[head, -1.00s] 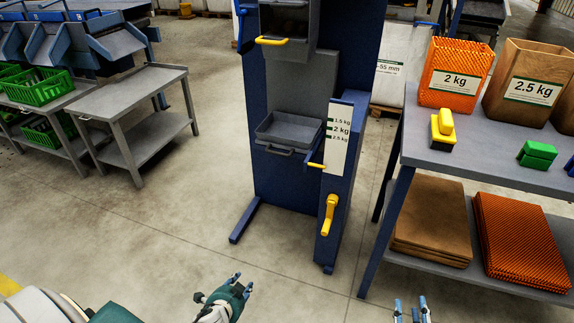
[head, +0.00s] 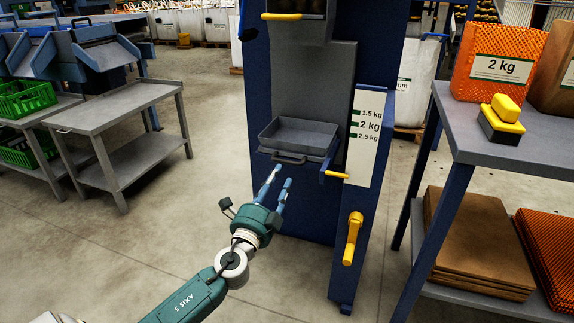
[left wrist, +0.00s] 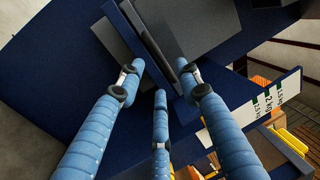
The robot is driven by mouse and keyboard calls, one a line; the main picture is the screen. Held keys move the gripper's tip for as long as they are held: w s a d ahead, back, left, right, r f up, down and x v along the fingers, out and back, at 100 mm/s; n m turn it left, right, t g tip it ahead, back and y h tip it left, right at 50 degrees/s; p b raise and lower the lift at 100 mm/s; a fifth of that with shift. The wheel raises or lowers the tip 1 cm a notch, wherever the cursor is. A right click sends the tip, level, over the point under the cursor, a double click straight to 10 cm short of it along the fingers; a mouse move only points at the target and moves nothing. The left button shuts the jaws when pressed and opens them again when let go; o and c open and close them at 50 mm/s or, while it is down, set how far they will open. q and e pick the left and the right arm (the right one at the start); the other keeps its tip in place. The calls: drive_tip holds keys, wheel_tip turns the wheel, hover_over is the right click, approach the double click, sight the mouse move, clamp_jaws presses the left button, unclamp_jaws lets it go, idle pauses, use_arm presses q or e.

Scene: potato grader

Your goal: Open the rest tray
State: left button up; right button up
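The grey tray (head: 291,137) sticks out from the front of the blue machine (head: 262,110), below a grey back plate. A dark handle (head: 288,158) is on its front edge. My left gripper (head: 277,178) is just below and in front of this handle, pointing up at it, with its blue fingers apart and nothing between them. In the left wrist view, the three spread fingers (left wrist: 155,90) point at the grey and dark blue parts of the machine. I cannot tell there whether any finger touches the handle. My right gripper is out of view.
A weight scale (head: 368,130) with a yellow lever (head: 336,174) is right of the tray, above a yellow crank (head: 351,238). A table (head: 500,150) with bags stands at the right. A grey cart (head: 115,110) stands at the left. Floor between cart and machine is clear.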

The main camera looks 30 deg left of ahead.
sight(286, 163)
use_arm(q)
drive_tip(key=x, duration=0.7)
drive_tip(key=shift+w+a, duration=0.1)
drive_tip(key=shift+w, duration=0.3)
clamp_jaws()
